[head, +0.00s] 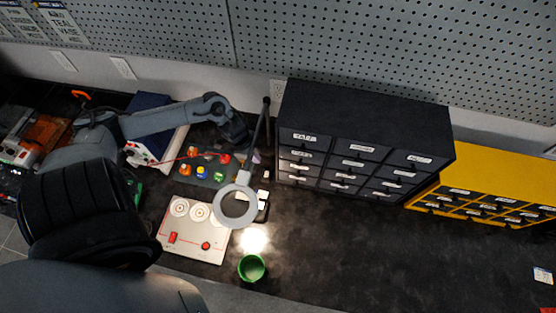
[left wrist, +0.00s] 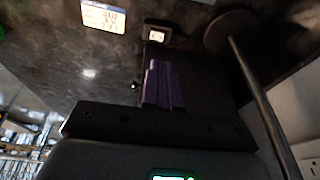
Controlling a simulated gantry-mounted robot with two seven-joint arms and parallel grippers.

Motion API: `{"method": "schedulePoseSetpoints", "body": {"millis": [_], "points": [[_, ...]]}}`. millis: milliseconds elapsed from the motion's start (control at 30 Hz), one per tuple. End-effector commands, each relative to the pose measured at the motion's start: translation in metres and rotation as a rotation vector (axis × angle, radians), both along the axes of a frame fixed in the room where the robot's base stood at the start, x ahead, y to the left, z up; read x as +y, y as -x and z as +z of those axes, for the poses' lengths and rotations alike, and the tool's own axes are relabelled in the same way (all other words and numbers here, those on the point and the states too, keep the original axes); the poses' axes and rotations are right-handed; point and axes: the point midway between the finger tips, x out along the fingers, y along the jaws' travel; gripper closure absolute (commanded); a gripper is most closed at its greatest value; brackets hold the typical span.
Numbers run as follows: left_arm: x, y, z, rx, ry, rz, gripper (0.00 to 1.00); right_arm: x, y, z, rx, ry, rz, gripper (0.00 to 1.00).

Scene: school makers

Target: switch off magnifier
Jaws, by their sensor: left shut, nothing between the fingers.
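The magnifier (head: 236,206) is a grey ring lamp on a jointed dark arm, hanging over the bench. A bright patch of light lies on the bench below it. In the left wrist view a round dark base with a slanted pole (left wrist: 262,100) stands at the right. A small dark box with a bright white face (left wrist: 157,34), perhaps a switch, lies ahead of my fingers. My left gripper (head: 256,157) is by the magnifier's arm, mostly hidden by my wrist. In the wrist view its purple fingers (left wrist: 162,85) are together and empty, apart from the box. My right gripper is out of view.
A dark drawer cabinet (head: 350,125) stands just right of my gripper, with a yellow drawer unit (head: 480,195) beyond it. A white panel (head: 195,228) and a green cup (head: 251,268) are in front. The bench at front right is mostly clear.

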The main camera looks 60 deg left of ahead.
Motion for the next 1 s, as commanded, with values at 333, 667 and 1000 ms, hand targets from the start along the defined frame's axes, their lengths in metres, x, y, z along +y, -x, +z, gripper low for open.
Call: {"method": "schedulePoseSetpoints", "body": {"millis": [333, 667, 1000], "points": [[0.000, 0.000, 0.000, 0.000, 0.000, 0.000, 1.00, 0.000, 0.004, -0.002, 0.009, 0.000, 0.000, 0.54], [-0.003, -0.003, -0.014, 0.000, 0.001, 0.002, 1.00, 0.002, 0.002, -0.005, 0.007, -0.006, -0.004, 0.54], [-0.012, -0.015, -0.064, -0.001, 0.002, 0.003, 1.00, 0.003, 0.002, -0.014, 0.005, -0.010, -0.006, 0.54]]}}
